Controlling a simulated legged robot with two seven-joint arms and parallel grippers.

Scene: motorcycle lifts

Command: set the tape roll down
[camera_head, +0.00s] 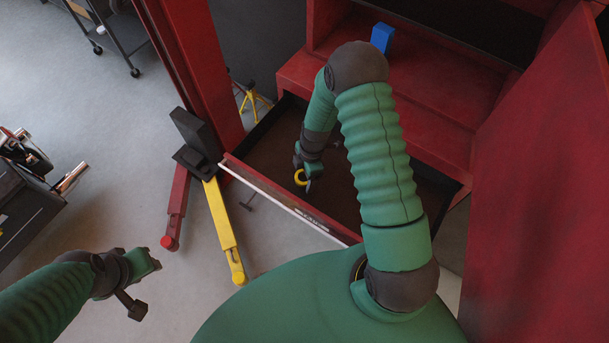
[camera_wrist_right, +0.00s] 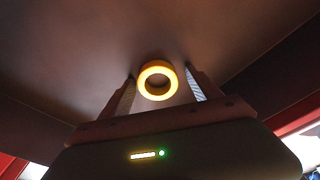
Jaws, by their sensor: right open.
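The tape roll is a yellow ring (camera_head: 300,177) inside the open drawer (camera_head: 262,186) of the red cabinet. In the right wrist view the tape roll (camera_wrist_right: 157,80) lies between the two fingertips, with a gap on each side. My right gripper (camera_head: 308,179) reaches down into the drawer and is open around the tape roll. It also shows in the right wrist view (camera_wrist_right: 160,88). Whether the roll rests fully on the drawer bottom is hard to tell. My left gripper (camera_head: 146,268) is at the lower left above the floor, away from the drawer; its jaw gap is not clear.
A blue box (camera_head: 382,38) stands on the red cabinet's shelf (camera_head: 430,85). A red lift post (camera_head: 203,60) with red and yellow arms (camera_head: 222,225) stands left of the drawer. A dark cart (camera_head: 25,215) is at the far left. Open floor lies between.

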